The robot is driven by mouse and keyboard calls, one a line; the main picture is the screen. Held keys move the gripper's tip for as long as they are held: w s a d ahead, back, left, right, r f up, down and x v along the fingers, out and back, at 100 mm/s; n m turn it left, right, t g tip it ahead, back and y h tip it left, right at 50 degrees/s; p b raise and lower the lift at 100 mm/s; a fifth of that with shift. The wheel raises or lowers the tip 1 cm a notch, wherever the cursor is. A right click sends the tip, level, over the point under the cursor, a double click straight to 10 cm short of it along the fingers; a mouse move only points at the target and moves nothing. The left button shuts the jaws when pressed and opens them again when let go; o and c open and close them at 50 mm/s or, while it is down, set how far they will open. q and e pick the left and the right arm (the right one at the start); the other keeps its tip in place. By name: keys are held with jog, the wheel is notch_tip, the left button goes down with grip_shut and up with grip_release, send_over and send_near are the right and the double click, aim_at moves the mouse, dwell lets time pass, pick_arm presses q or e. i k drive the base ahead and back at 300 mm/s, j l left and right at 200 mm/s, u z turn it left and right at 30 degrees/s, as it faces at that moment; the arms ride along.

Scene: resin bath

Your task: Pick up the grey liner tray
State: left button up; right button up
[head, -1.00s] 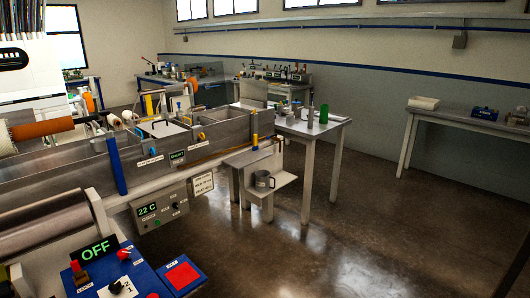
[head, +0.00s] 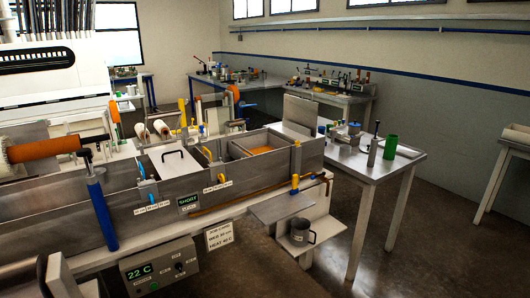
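I cannot single out a grey liner tray with certainty. A pale, shallow tray-like object (head: 517,134) sits on the bench at the right edge, partly cut off by the frame. A flat light piece (head: 408,151) lies on the small table (head: 372,168) beside a green cylinder (head: 390,146); I cannot tell whether it is a tray. Neither of my grippers shows in the head view.
A long grey metal bath (head: 150,217) with a blue post (head: 102,213) fills the left and middle. Bare floor (head: 440,240) lies between the small table and the right bench (head: 495,172).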

aim_at(253, 145)
jog(key=i+l+u, duration=0.1)
jog(key=i+l, duration=0.2)
jog(key=i+u, duration=0.15)
jog(key=u, duration=0.25)
jog(key=i+l+u, duration=0.1)
jog(key=u, duration=0.3)
jog(key=i+l+u, duration=0.2)
jog(key=i+l, duration=0.2)
jog(key=i+l+u, duration=0.45)
jog(key=i+l, duration=0.2)
jog(key=l, duration=0.3)
jog(key=i+l, duration=0.15)
jog(key=l, duration=0.15)
jog(key=i+l, duration=0.2)
jog(key=l, duration=0.05)
